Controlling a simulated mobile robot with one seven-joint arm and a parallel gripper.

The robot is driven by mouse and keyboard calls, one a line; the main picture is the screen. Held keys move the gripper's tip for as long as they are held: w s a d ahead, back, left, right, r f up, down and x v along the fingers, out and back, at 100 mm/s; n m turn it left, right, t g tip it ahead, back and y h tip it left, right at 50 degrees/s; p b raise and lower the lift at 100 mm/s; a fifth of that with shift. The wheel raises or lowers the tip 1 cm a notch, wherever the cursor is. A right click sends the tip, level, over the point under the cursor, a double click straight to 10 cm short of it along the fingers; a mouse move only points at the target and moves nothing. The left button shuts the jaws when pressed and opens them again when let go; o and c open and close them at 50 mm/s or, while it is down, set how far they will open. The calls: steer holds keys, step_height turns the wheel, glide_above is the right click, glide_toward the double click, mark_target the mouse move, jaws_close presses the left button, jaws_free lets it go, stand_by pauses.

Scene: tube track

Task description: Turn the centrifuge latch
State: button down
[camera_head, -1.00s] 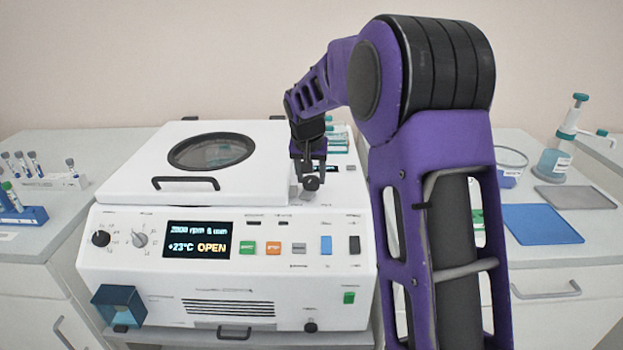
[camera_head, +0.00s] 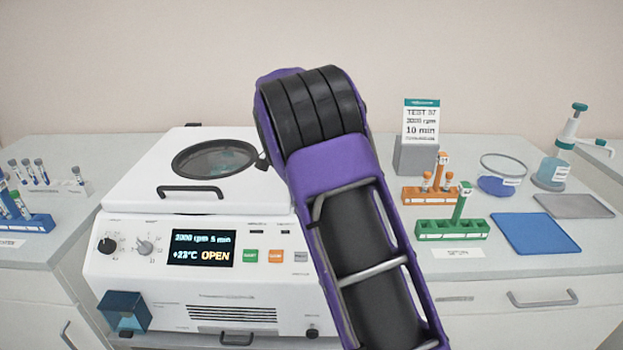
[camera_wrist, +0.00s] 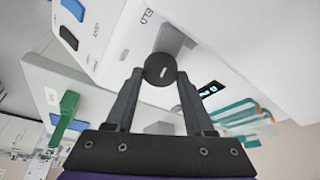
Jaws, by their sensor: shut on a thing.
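The white centrifuge (camera_head: 140,290) stands in the middle left of the head view. Its lid (camera_head: 130,185) is down and the display (camera_head: 200,249) reads OPEN. In the wrist view the latch (camera_wrist: 160,70) shows as a round black knob with a short white mark, in front of a grey lever part (camera_wrist: 174,39). My gripper (camera_wrist: 161,75) has its two fingers closed on either side of this knob. In the head view my arm hides the gripper, the latch and the right part of the centrifuge front.
A green rack (camera_head: 453,231) and an orange rack (camera_head: 428,195) with tubes stand on the bench to the right, beside a blue mat (camera_head: 535,234). A blue tube rack (camera_head: 25,222) sits on the left bench. A sign (camera_head: 421,121) stands behind the racks.

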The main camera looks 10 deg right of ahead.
steer(key=shift+m+g+p, duration=0.6)
steer(key=shift+m+p, duration=0.45)
steer(key=shift+m, duration=0.45)
steer(key=shift+c, duration=1.3)
jaws_free()
steer(key=shift+w+a, duration=0.1)
steer(key=p+v, duration=0.2)
steer(key=v, duration=1.5)
steer(key=shift+p, duration=0.4)
steer(key=shift+w+a+r, duration=0.1)
